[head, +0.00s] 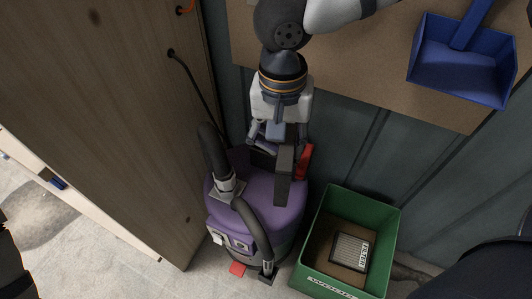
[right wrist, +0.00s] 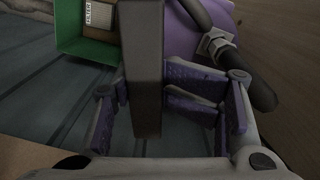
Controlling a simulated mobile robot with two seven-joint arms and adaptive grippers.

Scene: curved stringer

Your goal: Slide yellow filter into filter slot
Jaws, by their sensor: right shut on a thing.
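My right gripper (head: 272,142) comes down from above at the back of the purple vacuum cleaner (head: 262,212). It is shut on a long dark grey block (head: 284,178), which also fills the middle of the right wrist view (right wrist: 142,65) between the purple finger pads. The block overlaps the vacuum's back right side in the head view; I cannot tell whether they touch. A pale pleated filter (head: 349,251) with a label lies in the green crate (head: 390,238), and its end shows in the right wrist view (right wrist: 98,14). I see no clearly yellow filter, and the slot cannot be made out.
A red part (head: 303,162) is beside the block. Black hoses (head: 215,155) arch over the vacuum's left and front. A wooden panel (head: 110,110) stands at left, and a blue dustpan (head: 465,65) is at upper right. Open floor shows at lower left.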

